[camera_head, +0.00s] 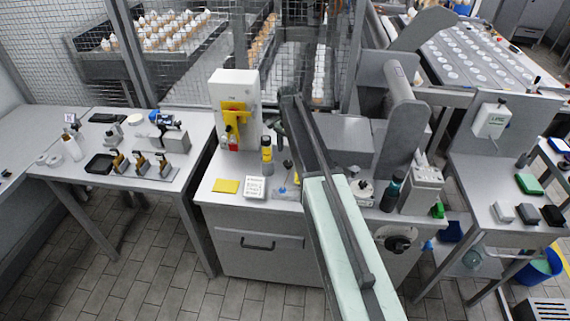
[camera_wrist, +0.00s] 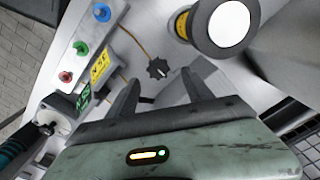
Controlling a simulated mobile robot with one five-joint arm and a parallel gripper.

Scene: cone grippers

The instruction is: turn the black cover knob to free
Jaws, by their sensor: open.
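A black lobed knob (camera_wrist: 158,69) with a white mark sits on a pale surface in the upper middle of the wrist view. An orange-brown line runs up and left from it. My gripper (camera_wrist: 161,86) is open and empty, its two dark fingers spread to the left and right just below the knob in the picture. I cannot tell the height between them. In the head view my arm reaches over the grey cabinet (camera_head: 262,250), and I cannot make out the fingertips. A dark round knob (camera_head: 397,240) shows on that cabinet's front; whether it is the same knob is unclear.
A grey and yellow cylinder with a white top (camera_wrist: 228,23) stands right of the knob. A yellow pad (camera_head: 225,186) lies on the cabinet top. A side table (camera_head: 130,180) stands left.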

